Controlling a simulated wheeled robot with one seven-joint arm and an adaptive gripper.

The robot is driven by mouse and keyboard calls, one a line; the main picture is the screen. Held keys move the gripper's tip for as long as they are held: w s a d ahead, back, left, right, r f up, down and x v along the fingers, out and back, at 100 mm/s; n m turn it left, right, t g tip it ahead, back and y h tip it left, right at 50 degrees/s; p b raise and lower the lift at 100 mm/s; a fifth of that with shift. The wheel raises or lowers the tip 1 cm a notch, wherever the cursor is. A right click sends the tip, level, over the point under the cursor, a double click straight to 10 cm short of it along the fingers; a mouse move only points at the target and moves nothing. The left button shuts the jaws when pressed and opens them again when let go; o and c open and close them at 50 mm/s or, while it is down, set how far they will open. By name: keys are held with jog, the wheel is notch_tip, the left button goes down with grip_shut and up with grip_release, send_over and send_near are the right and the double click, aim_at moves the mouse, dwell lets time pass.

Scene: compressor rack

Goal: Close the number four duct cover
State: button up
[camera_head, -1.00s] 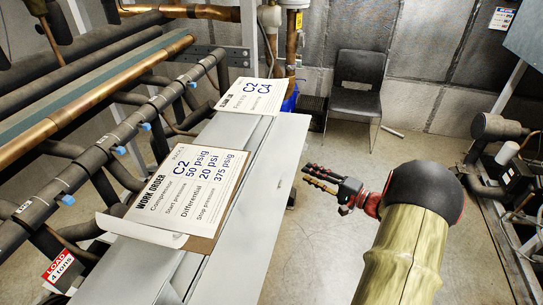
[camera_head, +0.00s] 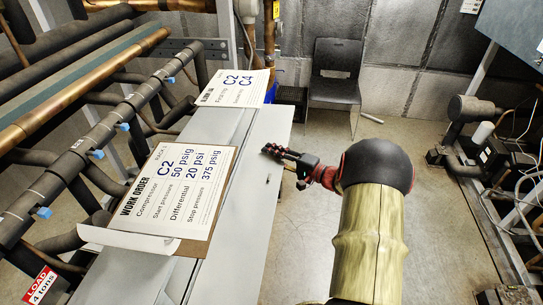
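A long grey metal duct with a flat cover panel (camera_head: 262,190) runs from the lower left toward the middle. The panel sticks out along the duct's right side like an opened lid; how far it is swung is hard to judge. No number four marking is readable on it. My gripper (camera_head: 268,150), black and red, is over or beside the panel's right edge, fingers pointing left. Whether it touches the panel cannot be told. No object shows in its fingers, and their spacing is too small to read.
A C2 work order clipboard (camera_head: 178,192) and a C2 C4 sheet (camera_head: 236,88) lie on the duct. Pipes (camera_head: 90,150) run along the left. A grey chair (camera_head: 335,75) stands at the back. Equipment (camera_head: 470,140) stands at right.

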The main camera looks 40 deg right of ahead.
jog(key=shift+c, duration=1.2)
jog(key=c, duration=0.4)
grip_shut()
jog(key=shift+a+f, duration=0.1)
jog(key=shift+f, duration=0.1)
